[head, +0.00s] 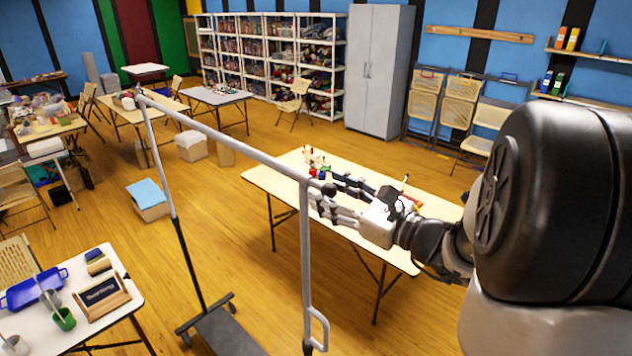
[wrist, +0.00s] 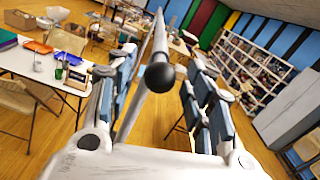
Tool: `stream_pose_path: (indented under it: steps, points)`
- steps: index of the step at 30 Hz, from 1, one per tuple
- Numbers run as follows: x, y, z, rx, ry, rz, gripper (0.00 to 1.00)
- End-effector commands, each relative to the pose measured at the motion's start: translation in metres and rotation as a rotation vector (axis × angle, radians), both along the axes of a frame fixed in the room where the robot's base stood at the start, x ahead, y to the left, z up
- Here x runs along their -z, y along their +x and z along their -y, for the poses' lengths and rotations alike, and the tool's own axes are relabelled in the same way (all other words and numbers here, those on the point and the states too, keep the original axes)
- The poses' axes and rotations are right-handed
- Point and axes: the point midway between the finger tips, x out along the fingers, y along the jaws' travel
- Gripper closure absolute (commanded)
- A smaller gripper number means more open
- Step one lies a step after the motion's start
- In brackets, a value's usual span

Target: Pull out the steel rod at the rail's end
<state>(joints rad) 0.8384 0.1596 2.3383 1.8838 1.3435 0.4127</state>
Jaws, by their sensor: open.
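The rail (head: 225,138) is a pale grey bar on a wheeled stand. At its near end sits the steel rod, which has a round black knob (head: 329,190). In the wrist view the knob (wrist: 159,77) is near the middle, with the grey rod (wrist: 160,48) running away behind it. My gripper (head: 336,193) is open at this end of the rail. Its two fingers stand to the left and right of the knob in the wrist view, with visible gaps on both sides. Nothing is held. The fingers partly hide the rod's end in the head view.
A pale table (head: 285,178) with small craft items stands beneath and behind my gripper. The rail's near upright (head: 305,250) drops just left of my gripper. A white table (head: 125,300) with a blue tray is at lower left. Open wooden floor lies around the stand.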

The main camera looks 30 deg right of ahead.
Motion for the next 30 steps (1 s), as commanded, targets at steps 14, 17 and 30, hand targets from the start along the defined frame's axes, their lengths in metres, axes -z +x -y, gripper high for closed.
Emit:
stream_pose_path:
  steps: [14, 17, 30]
  points:
    - [0.0, 0.032, -0.012, 0.0, -0.001, 0.0, 0.52]
    - [0.0, 0.031, -0.012, 0.0, -0.001, 0.0, 0.52]
    - [0.0, 0.031, -0.011, 0.0, -0.001, 0.0, 0.8]
